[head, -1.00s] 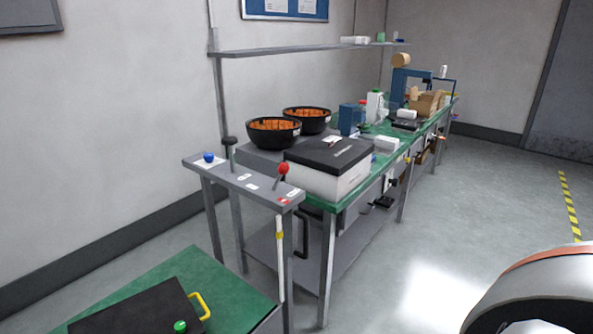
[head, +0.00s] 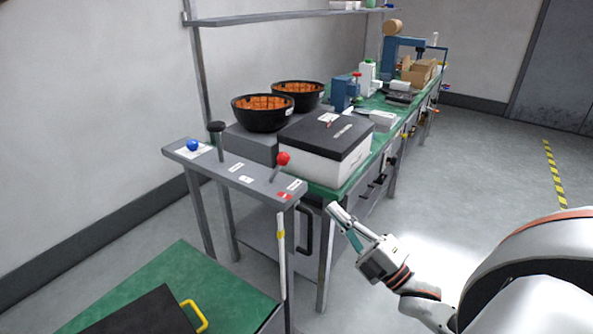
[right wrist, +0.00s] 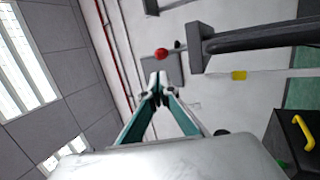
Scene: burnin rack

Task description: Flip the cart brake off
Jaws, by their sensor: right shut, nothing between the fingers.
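A lever with a red ball knob (head: 283,158) stands on a narrow grey panel (head: 228,174) with small labels. The labels are too small to read, so I cannot tell for sure which control is the cart brake. The same panel holds a black-knobbed lever (head: 216,127) and a blue knob (head: 192,145). My right gripper (head: 335,210) is shut and empty, to the right of the panel and lower in the picture. In the right wrist view the red knob (right wrist: 161,54) shows beyond the closed fingertips (right wrist: 158,86), apart from them. My left gripper is out of view.
A green-topped bench (head: 369,167) behind the panel bears a black-lidded white box (head: 325,155) and two black bowls (head: 262,112). A green surface (head: 172,262) at lower left holds a black case with a yellow handle (head: 194,316). The floor at right is open.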

